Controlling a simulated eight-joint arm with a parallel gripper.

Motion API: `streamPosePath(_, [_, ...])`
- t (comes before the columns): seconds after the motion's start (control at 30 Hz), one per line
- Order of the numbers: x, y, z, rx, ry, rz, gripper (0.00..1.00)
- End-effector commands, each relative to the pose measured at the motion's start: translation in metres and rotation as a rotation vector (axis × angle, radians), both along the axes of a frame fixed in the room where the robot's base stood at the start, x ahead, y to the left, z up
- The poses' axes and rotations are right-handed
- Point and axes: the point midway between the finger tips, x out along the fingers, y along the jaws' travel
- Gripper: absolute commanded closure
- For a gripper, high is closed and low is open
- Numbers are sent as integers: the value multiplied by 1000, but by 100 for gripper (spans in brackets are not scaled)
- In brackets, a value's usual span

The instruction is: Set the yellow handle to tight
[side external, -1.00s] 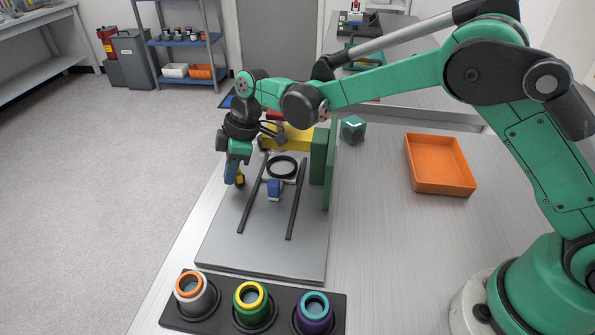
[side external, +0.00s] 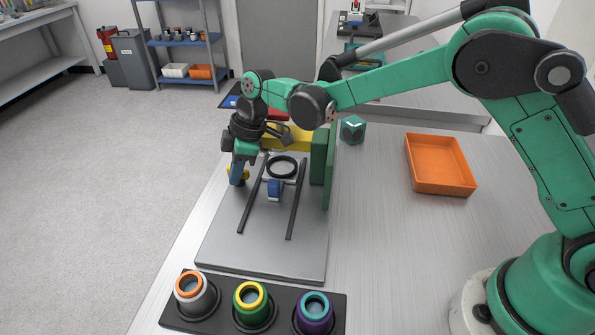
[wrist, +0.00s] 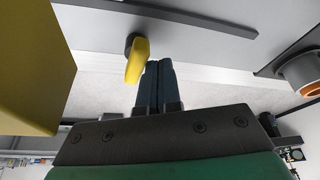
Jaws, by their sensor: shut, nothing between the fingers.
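The yellow handle (wrist: 137,62) sits on a dark round pivot (wrist: 130,40) at the edge of the grey baseplate (wrist: 215,40) in the wrist view. My gripper (wrist: 159,66) is shut and empty, its dark blue fingers right beside the handle on its right. I cannot tell whether they touch. In the side view the gripper (side external: 237,179) is at the baseplate's left edge, and its fingers partly cover the handle (side external: 245,175). No tight or loose marking is readable.
A yellow bridge (side external: 293,138) and green upright (side external: 330,170) stand behind and right of my gripper. Dark rails (side external: 297,208) and a blue block (side external: 274,190) lie on the baseplate. Ringed cups (side external: 252,298) stand in front. An orange tray (side external: 439,165) is at right.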

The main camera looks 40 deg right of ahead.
Motion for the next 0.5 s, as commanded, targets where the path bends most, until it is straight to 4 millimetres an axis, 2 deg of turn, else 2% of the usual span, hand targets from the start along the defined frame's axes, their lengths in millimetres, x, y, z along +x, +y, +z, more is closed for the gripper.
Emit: streamPosePath(0.5, [-2,-6,0,-1,0,-1,100])
